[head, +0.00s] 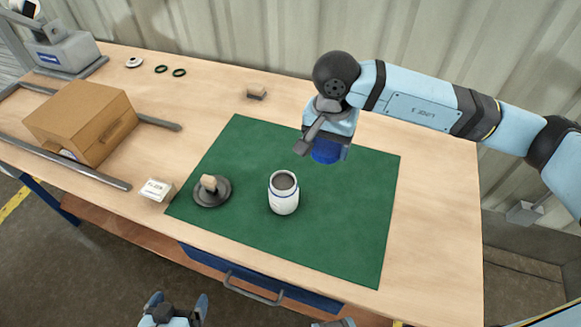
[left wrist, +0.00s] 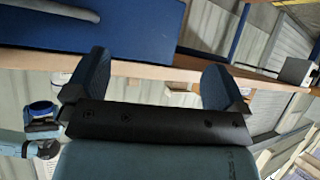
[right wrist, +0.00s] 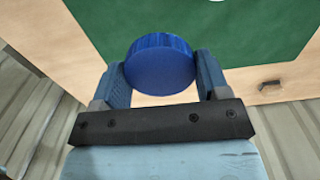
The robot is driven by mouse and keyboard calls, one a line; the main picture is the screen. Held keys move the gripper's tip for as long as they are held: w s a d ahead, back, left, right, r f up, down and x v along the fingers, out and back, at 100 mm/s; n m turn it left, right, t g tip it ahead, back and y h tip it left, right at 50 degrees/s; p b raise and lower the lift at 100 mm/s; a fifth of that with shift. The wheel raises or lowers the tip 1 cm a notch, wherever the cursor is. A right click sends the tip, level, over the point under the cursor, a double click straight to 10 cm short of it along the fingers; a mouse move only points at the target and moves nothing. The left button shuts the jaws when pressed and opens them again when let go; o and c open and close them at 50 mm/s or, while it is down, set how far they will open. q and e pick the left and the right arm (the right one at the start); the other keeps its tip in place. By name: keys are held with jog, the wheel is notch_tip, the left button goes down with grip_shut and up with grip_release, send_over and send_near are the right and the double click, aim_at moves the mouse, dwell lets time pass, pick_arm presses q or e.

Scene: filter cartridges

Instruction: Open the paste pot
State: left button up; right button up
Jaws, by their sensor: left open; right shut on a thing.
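The paste pot (head: 284,200) is a white jar with blue markings, standing upright on the green mat (head: 345,225). Its top is uncovered and shows a grey-brown inside. My right gripper (head: 324,143) is shut on a round blue lid (head: 327,153), held above the mat, behind and to the right of the pot and apart from it. In the right wrist view the lid (right wrist: 160,62) sits between both fingers. My left gripper (head: 176,304) is open and empty, in front of the table's near edge; its spread fingers show in the left wrist view (left wrist: 157,75).
A cardboard box (head: 82,122), dark rings (head: 179,72) and a small block (head: 257,93) lie further off. The mat's right side is clear.

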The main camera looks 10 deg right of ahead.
aim_at(320, 202)
jog(key=shift+s+r+m+p, duration=0.3)
jog(key=shift+r+m, duration=0.05)
jog(key=shift+r, duration=0.3)
jog(key=shift+s+r+m+p, duration=0.25)
jog(key=shift+r+m+p, duration=0.1)
jog(key=shift+r, duration=0.25)
jog(key=shift+s+a, duration=0.1)
jog(key=shift+s, duration=0.05)
notch_tip(320, 202, down, 20)
jog(key=shift+r+p, duration=0.1)
jog(key=shift+p, duration=0.35)
jog(key=shift+f, duration=0.25)
jog(key=o, duration=0.7)
jog(key=shift+r, duration=0.1)
notch_tip(320, 202, up, 12)
jog(key=shift+r+b, duration=0.2)
jog(key=shift+b, duration=0.2)
